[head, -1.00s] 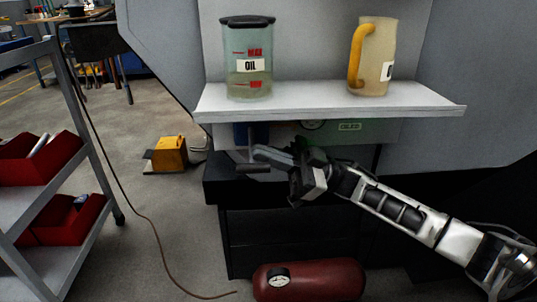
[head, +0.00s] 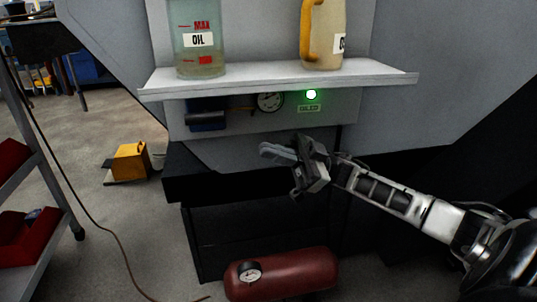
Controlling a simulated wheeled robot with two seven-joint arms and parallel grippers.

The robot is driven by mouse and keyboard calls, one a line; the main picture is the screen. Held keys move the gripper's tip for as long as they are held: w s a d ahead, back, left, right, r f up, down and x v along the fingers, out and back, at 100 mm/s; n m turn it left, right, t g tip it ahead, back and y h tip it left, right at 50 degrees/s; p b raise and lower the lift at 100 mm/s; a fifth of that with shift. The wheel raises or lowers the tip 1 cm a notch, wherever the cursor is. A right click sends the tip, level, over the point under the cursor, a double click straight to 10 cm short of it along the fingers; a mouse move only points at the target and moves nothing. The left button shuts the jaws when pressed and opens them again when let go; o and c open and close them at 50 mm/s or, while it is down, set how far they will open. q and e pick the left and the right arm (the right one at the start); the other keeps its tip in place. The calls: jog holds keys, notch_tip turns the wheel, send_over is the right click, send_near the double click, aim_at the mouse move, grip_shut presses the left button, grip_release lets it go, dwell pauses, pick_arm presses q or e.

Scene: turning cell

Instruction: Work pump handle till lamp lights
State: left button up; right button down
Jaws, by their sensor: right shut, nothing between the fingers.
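The lamp (head: 311,94) under the shelf glows bright green, just above a small green label that seems to read OILED (head: 309,107). A dark blue pump unit (head: 207,106) sits under the shelf's left part. A dark bar across its lower front (head: 207,122) looks like the pump handle. My right gripper (head: 268,152) is shut and empty. It is in front of the machine, below and to the right of the pump, apart from the handle. My left gripper is out of view.
The white shelf (head: 280,80) overhangs the pump and carries an oil jar (head: 200,55) and a yellow-handled jug (head: 325,40). A round gauge (head: 270,101) is beside the pump. A red tank (head: 290,272) lies below. A trolley stands left.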

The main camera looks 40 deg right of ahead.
dwell(0.4)
